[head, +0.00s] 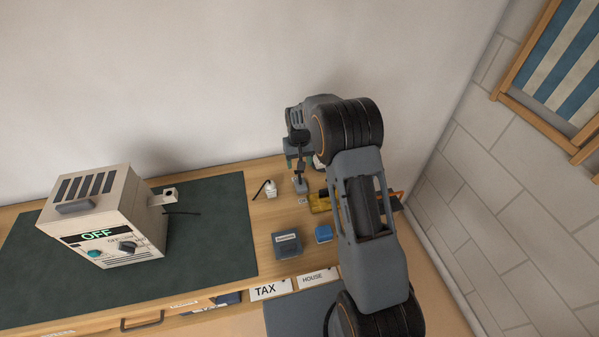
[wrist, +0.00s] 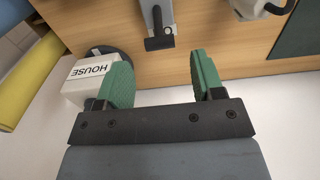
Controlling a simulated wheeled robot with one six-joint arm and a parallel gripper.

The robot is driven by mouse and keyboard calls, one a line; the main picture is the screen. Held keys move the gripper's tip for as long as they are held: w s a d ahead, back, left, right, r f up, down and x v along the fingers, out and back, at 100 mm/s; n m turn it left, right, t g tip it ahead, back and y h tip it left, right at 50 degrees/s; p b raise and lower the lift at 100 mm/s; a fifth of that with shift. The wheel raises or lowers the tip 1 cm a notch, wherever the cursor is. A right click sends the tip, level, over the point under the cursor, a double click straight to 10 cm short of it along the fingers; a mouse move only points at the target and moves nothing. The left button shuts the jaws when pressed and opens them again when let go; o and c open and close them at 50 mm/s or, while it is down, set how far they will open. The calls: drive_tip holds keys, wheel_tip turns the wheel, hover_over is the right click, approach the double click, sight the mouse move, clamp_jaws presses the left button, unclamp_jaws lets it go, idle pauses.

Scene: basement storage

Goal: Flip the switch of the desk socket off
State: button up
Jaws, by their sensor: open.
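My gripper (wrist: 160,72) is open and empty, its green fingers apart over the desk's back part. In the head view the gripper (head: 298,158) is partly hidden by my arm. A small white block with a black cord (head: 270,188), which may be the desk socket, stands left of the gripper; its switch is too small to make out. What looks like the same white piece is cut off at the top right of the wrist view (wrist: 252,8). A grey bar with a black end (wrist: 158,30) lies beyond the fingertips, apart from them; I cannot tell what it is.
A beige device (head: 105,220) reading OFF stands on the dark green mat (head: 215,255). A dark grey box (head: 287,245) and a blue box (head: 323,234) sit near the front. A white HOUSE-labelled piece (wrist: 88,78) is close to one finger. The wall is close behind.

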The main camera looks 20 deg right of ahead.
sight(299, 172)
drive_tip(key=shift+f+p, duration=0.3)
drive_tip(key=shift+f, duration=2.9)
drive_tip(key=shift+c, duration=0.4)
